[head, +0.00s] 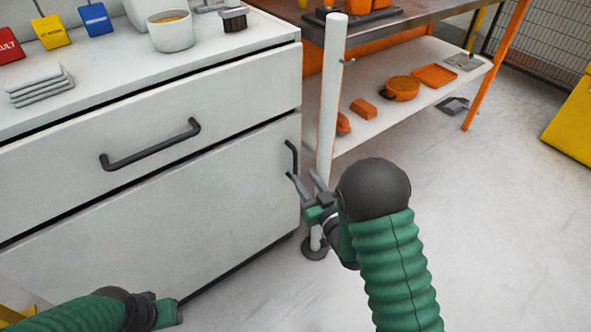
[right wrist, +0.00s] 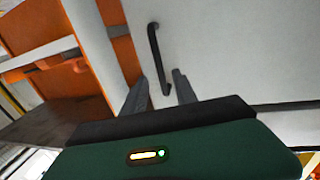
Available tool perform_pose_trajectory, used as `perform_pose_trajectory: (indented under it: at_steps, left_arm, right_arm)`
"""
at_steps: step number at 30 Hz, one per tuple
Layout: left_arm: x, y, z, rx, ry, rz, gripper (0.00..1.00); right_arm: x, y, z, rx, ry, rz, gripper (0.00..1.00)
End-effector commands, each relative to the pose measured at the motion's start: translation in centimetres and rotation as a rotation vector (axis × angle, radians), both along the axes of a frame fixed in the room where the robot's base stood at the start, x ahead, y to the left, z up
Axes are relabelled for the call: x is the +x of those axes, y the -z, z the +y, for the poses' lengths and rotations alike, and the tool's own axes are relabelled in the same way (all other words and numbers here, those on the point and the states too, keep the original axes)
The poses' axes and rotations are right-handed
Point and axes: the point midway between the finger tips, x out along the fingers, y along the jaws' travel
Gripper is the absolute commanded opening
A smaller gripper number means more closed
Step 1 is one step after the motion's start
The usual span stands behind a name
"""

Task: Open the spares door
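The spares door is likely the lower white front panel (head: 160,225) of the cabinet; no label is readable on it. It looks closed. Its black upright handle (head: 291,158) is near the right edge and also shows in the right wrist view (right wrist: 154,55). My right gripper (head: 302,176) is open and empty, close to the handle's lower end. In the right wrist view its fingertips (right wrist: 160,84) lie on either side of that lower end; I cannot tell whether the handle is between them in depth. My left gripper (head: 165,312) is low at the left, its fingers unclear.
A drawer with a black bar handle (head: 150,145) is above the door. The cabinet top holds a white cup (head: 170,35), a brush (head: 234,19) and coloured tags. A white post (head: 331,100) stands right of the cabinet beside an orange-framed workbench (head: 480,80). Floor is free at right.

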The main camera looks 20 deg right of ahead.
Motion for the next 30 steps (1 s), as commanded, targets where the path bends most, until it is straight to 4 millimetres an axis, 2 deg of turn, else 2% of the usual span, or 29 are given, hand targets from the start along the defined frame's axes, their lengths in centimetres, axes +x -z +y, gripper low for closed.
perform_pose_trajectory:
  at_steps: [1, 3, 9, 12, 19, 27, 30]
  left_arm:
    - [0.0, 1.0, 0.0, 0.000, 0.000, 0.000, 0.36]
    - [0.0, 1.7, 0.0, 0.000, 0.000, 0.000, 0.36]
    - [0.0, 2.8, 0.0, 0.000, 0.000, 0.000, 0.36]
    - [0.0, 2.8, 0.0, 0.000, 0.000, 0.000, 0.36]
    - [0.0, 2.8, 0.0, 0.000, 0.000, 0.000, 0.36]
    - [0.0, 2.8, 0.0, 0.000, 0.000, 0.000, 0.36]
    - [0.0, 2.8, 0.0, 0.000, 0.000, 0.000, 0.36]
  right_arm:
    - [1.3, 0.4, 0.3, 0.000, -0.002, -0.006, 0.34]
    - [3.0, 0.4, 0.6, -0.001, -0.003, -0.004, 0.34]
    - [6.2, 0.2, 1.0, -0.001, -0.001, -0.001, 0.34]
    - [6.8, 0.1, 1.1, 0.000, 0.000, 0.000, 0.34]
    - [6.9, 0.0, 1.1, 0.000, 0.000, 0.001, 0.34]
    - [6.8, 0.0, 1.1, 0.000, 0.000, 0.001, 0.00]
    - [6.8, 0.0, 1.1, 0.000, 0.000, 0.001, 0.00]
